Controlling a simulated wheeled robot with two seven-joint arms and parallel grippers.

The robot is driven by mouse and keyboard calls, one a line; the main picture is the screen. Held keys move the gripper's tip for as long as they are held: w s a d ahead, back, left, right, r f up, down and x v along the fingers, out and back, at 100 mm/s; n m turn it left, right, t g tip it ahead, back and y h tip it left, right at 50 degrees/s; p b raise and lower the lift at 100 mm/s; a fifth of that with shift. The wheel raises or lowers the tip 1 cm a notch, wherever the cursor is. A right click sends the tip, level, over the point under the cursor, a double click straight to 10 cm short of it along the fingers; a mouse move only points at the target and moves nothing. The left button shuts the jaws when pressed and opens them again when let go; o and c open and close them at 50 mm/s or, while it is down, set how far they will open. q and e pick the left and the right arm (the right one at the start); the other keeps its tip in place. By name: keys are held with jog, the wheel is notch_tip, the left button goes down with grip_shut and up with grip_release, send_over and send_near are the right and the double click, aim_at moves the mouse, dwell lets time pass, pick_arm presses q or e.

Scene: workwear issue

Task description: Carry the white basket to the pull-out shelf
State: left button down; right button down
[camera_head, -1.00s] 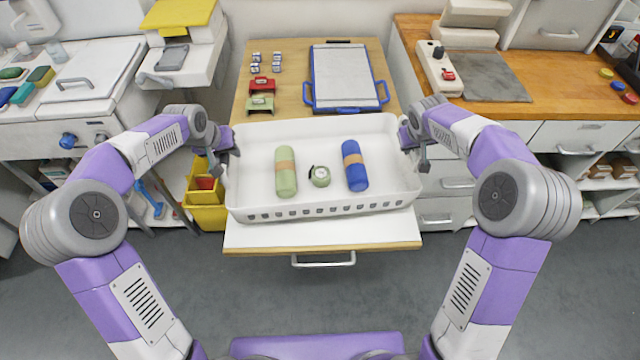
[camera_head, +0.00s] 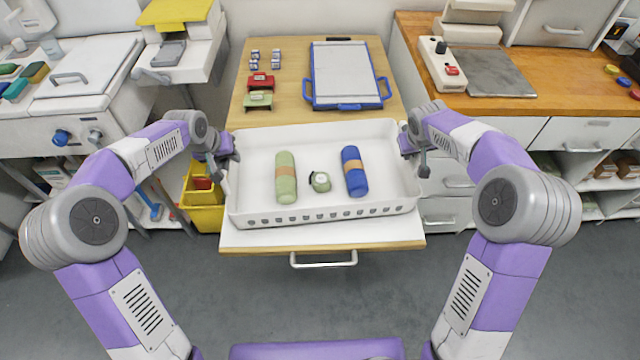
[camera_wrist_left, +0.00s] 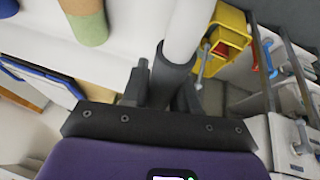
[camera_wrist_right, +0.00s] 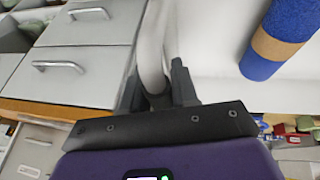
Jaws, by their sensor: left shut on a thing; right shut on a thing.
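The white basket (camera_head: 318,133) is level over the pull-out shelf (camera_head: 238,238), whose front strip and handle show below it. I cannot tell whether its bottom touches the shelf. In it lie a green roll (camera_head: 286,178), a small green round item (camera_head: 320,181) and a blue roll (camera_head: 354,172), each roll with a tan band. My left gripper (camera_head: 226,158) is shut on the basket's left side; the left wrist view shows the white rim (camera_wrist_left: 187,35) between its fingers. My right gripper (camera_head: 413,152) is shut on the right side, with the rim (camera_wrist_right: 152,45) between its fingers.
Behind the basket, a blue-edged white board (camera_head: 345,75) and red (camera_head: 261,81) and green (camera_head: 257,99) items lie on the wooden top. A yellow bin (camera_head: 203,213) stands low at the left. A wooden counter (camera_head: 520,95) with drawers is at the right. The floor in front is clear.

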pick_arm(q)
jog(key=shift+f, duration=0.25)
pick_arm(e)
jog(key=shift+f, duration=0.25)
pick_arm(q)
jog(key=c, duration=1.3)
grip_release()
jog(key=shift+f, duration=0.15)
pick_arm(e)
jog(key=c, duration=1.3)
grip_release()
jog(key=shift+f, duration=0.15)
pick_arm(q)
jog(key=o, duration=0.4)
pick_arm(e)
jog(key=o, duration=0.4)
pick_arm(q)
jog(key=shift+o, duration=0.2)
pick_arm(e)
jog(key=shift+o, duration=0.2)
jog(key=shift+r, duration=0.2)
pick_arm(q)
jog(key=v, duration=1.2)
pick_arm(e)
jog(key=v, duration=1.2)
